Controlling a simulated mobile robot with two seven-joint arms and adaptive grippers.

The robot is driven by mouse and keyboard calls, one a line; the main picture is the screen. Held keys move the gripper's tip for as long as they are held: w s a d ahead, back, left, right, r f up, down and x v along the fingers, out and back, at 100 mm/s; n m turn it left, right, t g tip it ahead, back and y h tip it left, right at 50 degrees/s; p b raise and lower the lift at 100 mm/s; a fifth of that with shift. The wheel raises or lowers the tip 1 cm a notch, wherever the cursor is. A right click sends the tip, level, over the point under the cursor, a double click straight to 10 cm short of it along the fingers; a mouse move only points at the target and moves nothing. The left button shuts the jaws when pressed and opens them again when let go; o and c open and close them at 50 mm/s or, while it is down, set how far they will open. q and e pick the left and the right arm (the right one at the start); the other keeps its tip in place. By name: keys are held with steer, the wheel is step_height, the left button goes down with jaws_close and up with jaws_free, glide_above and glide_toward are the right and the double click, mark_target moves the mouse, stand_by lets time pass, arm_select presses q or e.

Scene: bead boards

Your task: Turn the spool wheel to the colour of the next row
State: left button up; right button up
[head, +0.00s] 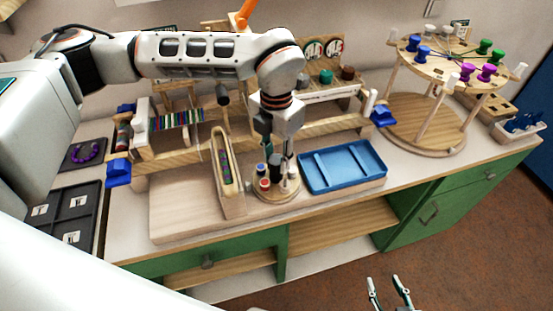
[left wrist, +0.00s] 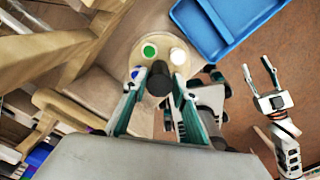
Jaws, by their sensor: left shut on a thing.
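A small round wooden wheel (head: 278,197) carries short coloured spools, with a red one (head: 265,185) at its front and a white one (head: 293,172) at its right. In the left wrist view a green top (left wrist: 149,50) and a white top (left wrist: 178,56) show on the wheel, and a blue one is partly hidden. My left gripper (head: 275,165) points down over the wheel and is shut on its dark central knob (left wrist: 158,78). My right gripper (head: 388,291) is open and empty, low in front of the cabinet; it also shows in the left wrist view (left wrist: 262,76).
A narrow wooden holder (head: 240,205) stands close left of the wheel, and a blue tray (head: 342,187) lies close right. A wooden loom-like frame (head: 180,155) is behind. A tall carousel (head: 425,125) with coloured spools stands at right. A dark tray (head: 62,215) is at left.

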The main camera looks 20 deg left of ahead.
arm_select(q)
steer(key=m, duration=0.3)
steer(key=shift+m+b, duration=0.3)
steer(key=shift+m, duration=1.4)
steer(key=o, duration=1.1)
steer(key=shift+r, duration=0.1)
step_height(320, 180, up, 12)
steer(key=shift+f, duration=0.1)
